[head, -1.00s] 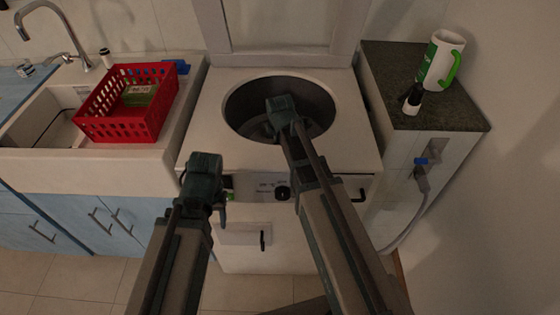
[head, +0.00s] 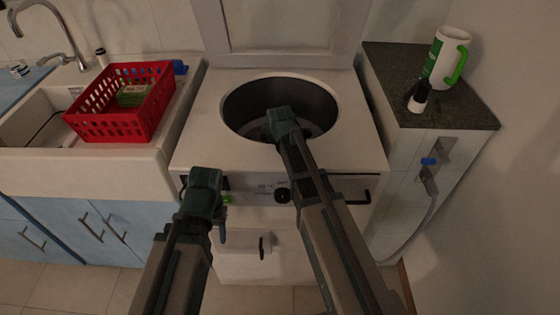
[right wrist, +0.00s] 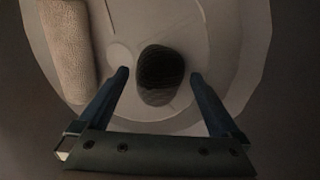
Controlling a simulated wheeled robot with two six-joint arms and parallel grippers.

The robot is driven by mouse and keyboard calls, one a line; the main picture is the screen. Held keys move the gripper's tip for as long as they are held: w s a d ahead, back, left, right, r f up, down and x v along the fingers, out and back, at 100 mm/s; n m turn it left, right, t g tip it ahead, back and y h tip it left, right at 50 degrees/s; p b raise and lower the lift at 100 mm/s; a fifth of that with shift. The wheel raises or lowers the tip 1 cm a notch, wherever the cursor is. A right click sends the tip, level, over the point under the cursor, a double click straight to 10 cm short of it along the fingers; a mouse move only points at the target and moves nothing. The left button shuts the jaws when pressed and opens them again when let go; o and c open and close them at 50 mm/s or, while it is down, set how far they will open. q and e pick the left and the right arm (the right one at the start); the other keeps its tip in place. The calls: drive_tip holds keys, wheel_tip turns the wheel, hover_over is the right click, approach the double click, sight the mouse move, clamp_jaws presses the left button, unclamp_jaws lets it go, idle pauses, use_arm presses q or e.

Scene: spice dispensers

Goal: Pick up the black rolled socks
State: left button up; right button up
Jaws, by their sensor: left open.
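The black rolled socks (right wrist: 160,74) lie on the pale drum floor in the right wrist view. My right gripper (right wrist: 160,78) is open, its two fingertips apart on either side of the near part of the socks; I cannot tell whether they touch. In the head view my right gripper (head: 283,122) reaches into the round opening of the top-loading washer (head: 203,128), and the socks cannot be made out there. My left gripper (head: 204,187) is open and empty in front of the washer's control panel.
A beige textured roll (right wrist: 70,45) lies in the drum, left of the socks. The drum wall surrounds both. A red basket (head: 122,122) stands at the sink on the left. A green-and-white mug (head: 443,60) and a small black-and-white bottle (head: 419,97) stand on the right counter.

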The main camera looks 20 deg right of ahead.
drive_tip(key=c, duration=1.2)
wheel_tip(320, 180, up, 10)
drive_tip(key=p, duration=1)
